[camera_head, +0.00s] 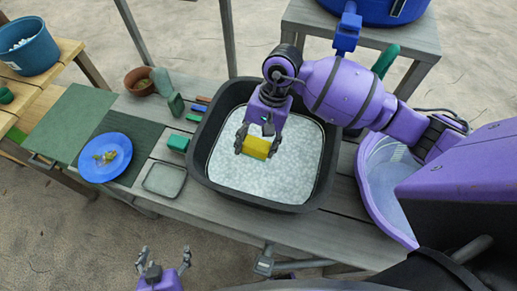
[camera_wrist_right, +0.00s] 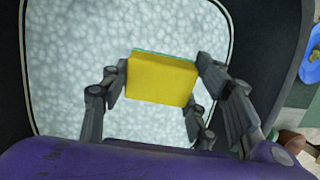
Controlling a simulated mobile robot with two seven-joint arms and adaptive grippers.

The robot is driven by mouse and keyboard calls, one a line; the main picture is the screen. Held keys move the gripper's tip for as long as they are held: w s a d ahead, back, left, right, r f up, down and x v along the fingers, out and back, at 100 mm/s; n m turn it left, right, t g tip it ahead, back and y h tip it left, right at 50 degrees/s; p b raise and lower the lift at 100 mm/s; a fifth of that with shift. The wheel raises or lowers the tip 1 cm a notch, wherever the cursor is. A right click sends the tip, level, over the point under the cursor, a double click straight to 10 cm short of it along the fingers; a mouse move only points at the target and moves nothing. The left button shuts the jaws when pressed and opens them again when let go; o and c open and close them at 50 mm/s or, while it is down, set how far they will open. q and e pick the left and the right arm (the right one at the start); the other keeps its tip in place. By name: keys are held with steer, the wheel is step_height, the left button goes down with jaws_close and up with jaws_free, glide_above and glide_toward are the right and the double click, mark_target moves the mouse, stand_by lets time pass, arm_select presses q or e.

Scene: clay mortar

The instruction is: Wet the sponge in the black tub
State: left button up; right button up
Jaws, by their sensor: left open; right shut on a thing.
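A yellow sponge (camera_head: 256,147) with a green layer is held in my right gripper (camera_head: 257,146), over the black tub (camera_head: 200,129). In the right wrist view the sponge (camera_wrist_right: 161,79) sits between the fingers, its yellow side toward the camera. The tub (camera_wrist_right: 277,45) is filled with a pale, bubbly-looking surface (camera_wrist_right: 75,60). I cannot tell whether the sponge touches that surface. My left gripper (camera_head: 163,262) is open and empty, low in the head view in front of the bench, away from the tub.
Left of the tub are a blue plate (camera_head: 105,157), a small grey tray (camera_head: 164,179), green blocks (camera_head: 178,143) and a brown pot (camera_head: 139,81). A purple basket (camera_head: 383,190) stands right of the tub. A blue bucket (camera_head: 27,46) is at far left.

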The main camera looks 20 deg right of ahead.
arm_select(q)
steer(key=w+r+t+p, duration=0.1)
steer(key=w+r+p, duration=0.2)
steer(key=r, duration=0.3)
steer(key=shift+w, duration=0.65)
arm_select(e)
step_height(320, 180, up, 10)
